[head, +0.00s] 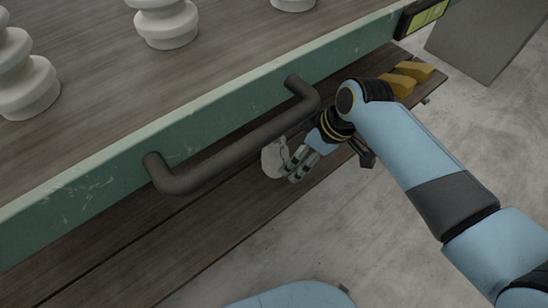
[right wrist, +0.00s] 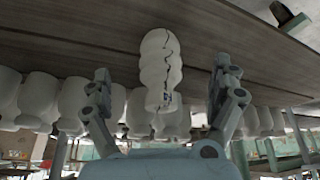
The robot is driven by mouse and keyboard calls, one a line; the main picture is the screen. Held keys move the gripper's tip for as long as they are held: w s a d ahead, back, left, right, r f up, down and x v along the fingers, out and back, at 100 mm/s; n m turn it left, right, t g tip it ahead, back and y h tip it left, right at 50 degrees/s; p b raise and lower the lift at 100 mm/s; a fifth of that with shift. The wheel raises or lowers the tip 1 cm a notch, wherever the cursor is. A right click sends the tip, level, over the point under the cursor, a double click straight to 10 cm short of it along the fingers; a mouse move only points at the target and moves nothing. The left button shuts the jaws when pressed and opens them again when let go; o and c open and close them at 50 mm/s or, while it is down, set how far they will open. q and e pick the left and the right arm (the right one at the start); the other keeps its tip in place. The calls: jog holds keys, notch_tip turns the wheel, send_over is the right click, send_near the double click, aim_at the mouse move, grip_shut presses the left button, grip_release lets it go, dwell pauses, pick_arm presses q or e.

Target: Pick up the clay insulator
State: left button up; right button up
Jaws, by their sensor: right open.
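The clay insulator (right wrist: 160,62) is a pale, ribbed piece with a dark crack down its side. In the right wrist view it lies between the two spread fingers of my right gripper (right wrist: 163,78), with a visible gap on each side. In the head view the insulator (head: 272,160) is on the lower wooden shelf (head: 180,262), partly hidden by the dark handle and the gripper. My right gripper (head: 293,166) is open close beside it, reaching in under the table edge. My left gripper is not in view.
A green rail (head: 120,166) with a thick dark handle (head: 235,152) runs above the shelf, close to my right gripper. White insulators (head: 168,25) stand on the upper top. Yellow objects (head: 408,78) lie at the shelf's far end. A grey box (head: 482,38) stands on the floor.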

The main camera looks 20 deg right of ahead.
aim_at(281, 141)
jog(key=w+a+b, duration=0.1)
jog(key=w+a, duration=0.2)
jog(key=shift+w+f, duration=0.15)
jog(key=shift+w, duration=0.05)
jog(key=shift+w+a, duration=0.35)
jog(key=shift+w, duration=0.05)
jog(key=b+x, duration=0.1)
jog(key=x, duration=0.1)
jog(key=b+x, duration=0.1)
jog(key=x, duration=0.2)
jog(key=shift+w+a+b, duration=0.2)
jog(key=shift+a+b, duration=0.05)
jog(key=shift+b, duration=0.15)
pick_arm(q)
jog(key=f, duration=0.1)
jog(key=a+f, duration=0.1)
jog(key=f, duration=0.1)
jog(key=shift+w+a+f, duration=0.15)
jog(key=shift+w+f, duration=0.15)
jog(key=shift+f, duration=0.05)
pick_arm(e)
jog(key=shift+c, duration=0.3)
jog(key=c, duration=1.6)
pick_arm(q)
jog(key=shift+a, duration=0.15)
pick_arm(e)
jog(key=shift+w, duration=0.1)
jog(key=shift+c, duration=0.8)
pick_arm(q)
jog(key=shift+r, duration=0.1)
